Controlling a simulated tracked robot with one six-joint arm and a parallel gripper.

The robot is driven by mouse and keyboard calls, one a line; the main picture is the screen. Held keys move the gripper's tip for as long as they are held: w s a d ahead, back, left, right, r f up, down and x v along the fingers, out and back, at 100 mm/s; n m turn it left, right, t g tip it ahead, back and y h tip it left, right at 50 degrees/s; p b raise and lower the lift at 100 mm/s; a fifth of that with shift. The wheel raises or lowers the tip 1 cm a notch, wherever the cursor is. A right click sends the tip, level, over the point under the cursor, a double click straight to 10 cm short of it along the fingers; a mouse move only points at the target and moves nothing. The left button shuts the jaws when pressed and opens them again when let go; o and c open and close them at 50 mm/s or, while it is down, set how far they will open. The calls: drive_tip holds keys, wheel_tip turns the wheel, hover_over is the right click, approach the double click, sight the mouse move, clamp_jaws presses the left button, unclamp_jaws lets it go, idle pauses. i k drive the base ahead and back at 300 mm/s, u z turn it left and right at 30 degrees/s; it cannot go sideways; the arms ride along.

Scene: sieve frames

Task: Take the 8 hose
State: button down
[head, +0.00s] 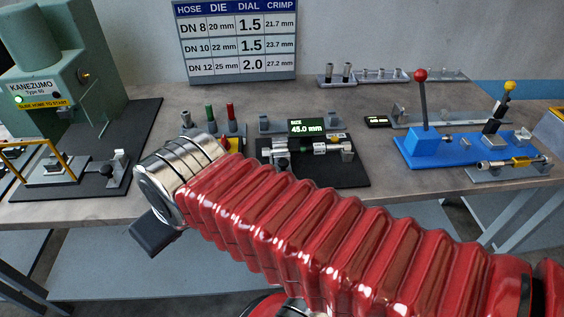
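My arm in its red ribbed sleeve crosses the front of the head view. My gripper (155,233) shows only as a dark block below the silver collar, in front of the bench edge; its fingertips cannot be made out, nor whether it holds anything. No hose carries a readable 8. A short piece with metal ends (320,147) lies on the black measuring station, whose display (309,127) reads 45.0 mm. A similar piece with a yellow middle (515,163) lies on a grey holder at right. The wall chart (240,42) lists DN 8: die 20 mm, dial 1.5, crimp 21.7 mm.
A green press (55,65) stands at the left on a black mat. A blue lever fixture (425,148) with a red-knobbed lever stands at right. Racks of metal fittings (362,76) stand at the back. Green- and red-topped pegs (220,114) stand behind my arm.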

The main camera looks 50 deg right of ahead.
sight(317, 148)
drive_tip(key=z, duration=1.6)
